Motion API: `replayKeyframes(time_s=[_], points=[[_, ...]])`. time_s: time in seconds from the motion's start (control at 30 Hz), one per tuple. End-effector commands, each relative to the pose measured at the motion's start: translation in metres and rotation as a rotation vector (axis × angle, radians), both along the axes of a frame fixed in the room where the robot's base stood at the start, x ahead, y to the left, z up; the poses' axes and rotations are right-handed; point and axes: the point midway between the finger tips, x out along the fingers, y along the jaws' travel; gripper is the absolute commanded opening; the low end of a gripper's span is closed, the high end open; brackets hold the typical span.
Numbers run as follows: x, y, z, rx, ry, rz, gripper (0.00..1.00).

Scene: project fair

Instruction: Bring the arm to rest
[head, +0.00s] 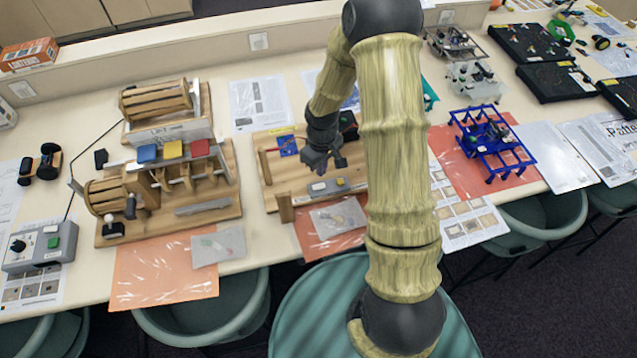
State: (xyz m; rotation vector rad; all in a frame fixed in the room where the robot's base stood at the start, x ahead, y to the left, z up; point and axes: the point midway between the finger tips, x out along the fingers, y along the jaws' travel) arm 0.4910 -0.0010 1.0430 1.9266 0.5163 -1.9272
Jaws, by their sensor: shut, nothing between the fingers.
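My arm (402,150) rises from the lower middle of the head view, bends at the top and comes down on its left side to my gripper (326,166). The gripper is dark and small in the picture. It is shut and empty, and it hangs over the wooden board (278,175) in the middle of the table. Part of that board is hidden behind my arm. I cannot tell the exact height of the fingers above the board.
A wooden machine with rollers (160,105) stands left of the gripper. A grey control box (40,246) is at far left. A blue frame (490,145) and black trays (556,82) stand to the right. Green chairs (207,310) line the table's front edge.

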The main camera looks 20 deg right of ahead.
Motion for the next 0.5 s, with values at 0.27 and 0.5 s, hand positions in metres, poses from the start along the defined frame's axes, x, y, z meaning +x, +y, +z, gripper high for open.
replayKeyframes(time_s=[0.27,0.5], points=[[-0.0001,0.0,0.009,0.0,0.0,0.0,0.0],[0.0,0.0,0.0087,0.0,0.0,0.0,0.0]])
